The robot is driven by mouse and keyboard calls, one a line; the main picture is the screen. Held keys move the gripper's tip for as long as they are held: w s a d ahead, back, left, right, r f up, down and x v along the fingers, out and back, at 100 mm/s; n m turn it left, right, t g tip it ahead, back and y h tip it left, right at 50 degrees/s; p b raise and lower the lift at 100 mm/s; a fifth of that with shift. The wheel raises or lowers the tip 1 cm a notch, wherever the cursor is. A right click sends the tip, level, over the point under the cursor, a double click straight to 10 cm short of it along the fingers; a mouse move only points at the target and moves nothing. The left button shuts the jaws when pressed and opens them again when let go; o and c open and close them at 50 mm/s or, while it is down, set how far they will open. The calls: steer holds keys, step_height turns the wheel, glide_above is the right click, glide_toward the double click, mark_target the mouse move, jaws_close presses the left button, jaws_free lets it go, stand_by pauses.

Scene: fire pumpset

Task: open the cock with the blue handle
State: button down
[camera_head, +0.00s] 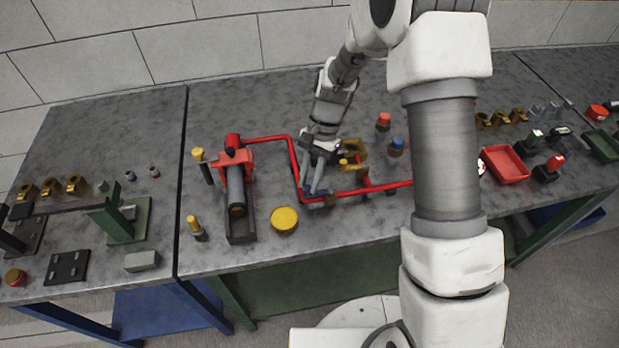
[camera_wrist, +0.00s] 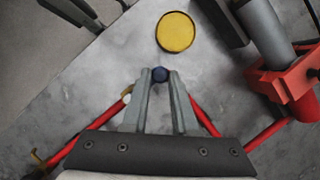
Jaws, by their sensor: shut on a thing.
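The blue handle (camera_wrist: 160,74) shows in the wrist view as a small dark blue round end between my fingertips. My gripper (camera_wrist: 160,78) is shut on it, with one finger on each side. In the head view my gripper (camera_head: 316,188) points down at the red pipe (camera_head: 345,192), near its front left bend. The cock's body is mostly hidden by my fingers, so I cannot tell how far the handle is turned.
A yellow disc (camera_head: 284,219) lies in front of the pipe. A red clamp with a grey cylinder (camera_head: 235,185) stands to the left. Brass fittings (camera_head: 354,152), a red-topped piece (camera_head: 383,121) and a blue-topped piece (camera_head: 397,144) stand behind and right. A red tray (camera_head: 505,164) is farther right.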

steer(key=c, duration=0.7)
jaws_free()
steer(key=v, duration=1.7)
steer(key=shift+r, duration=0.25)
